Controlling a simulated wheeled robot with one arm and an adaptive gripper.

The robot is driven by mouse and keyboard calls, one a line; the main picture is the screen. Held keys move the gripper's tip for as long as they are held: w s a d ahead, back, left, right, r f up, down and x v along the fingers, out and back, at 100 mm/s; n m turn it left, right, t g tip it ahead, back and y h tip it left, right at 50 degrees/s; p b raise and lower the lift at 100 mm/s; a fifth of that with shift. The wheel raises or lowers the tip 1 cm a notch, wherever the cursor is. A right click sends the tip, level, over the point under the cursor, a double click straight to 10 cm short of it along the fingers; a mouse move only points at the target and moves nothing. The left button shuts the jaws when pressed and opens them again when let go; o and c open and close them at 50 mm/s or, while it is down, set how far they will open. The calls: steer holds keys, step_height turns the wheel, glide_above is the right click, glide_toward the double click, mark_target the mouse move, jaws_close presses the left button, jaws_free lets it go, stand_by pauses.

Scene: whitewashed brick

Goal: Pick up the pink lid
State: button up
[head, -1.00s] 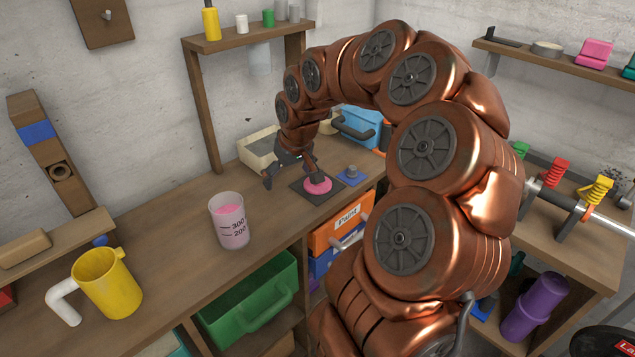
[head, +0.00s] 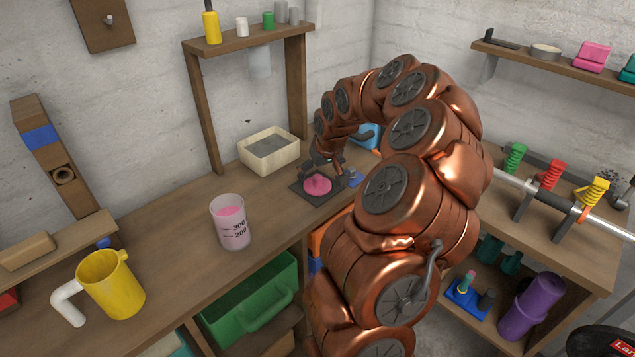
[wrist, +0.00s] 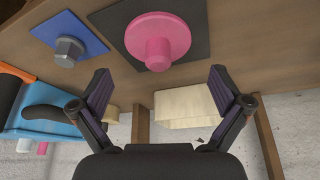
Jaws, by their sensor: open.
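The pink lid (head: 317,185) is a round disc with a raised knob, lying on a dark square mat (head: 300,193) on the wooden workbench. It also shows at the top of the wrist view (wrist: 158,38), with the knob toward the camera. My gripper (head: 326,172) is just behind the lid in the head view, partly hidden by my arm. In the wrist view my gripper (wrist: 160,90) is open and empty, its two fingers spread wide, and the lid lies beyond the fingertips, apart from them.
A blue square with a grey bolt (wrist: 67,50) lies next to the mat. A cream box (head: 268,150) stands behind the lid. A pink-filled beaker (head: 230,222) and a yellow mug (head: 108,284) stand to the left. Bare bench lies between beaker and mat.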

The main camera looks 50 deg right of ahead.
mark_target(318, 176)
steer(key=shift+p+x, duration=0.7)
steer(key=shift+x, duration=1.3)
steer(key=shift+d, duration=0.15)
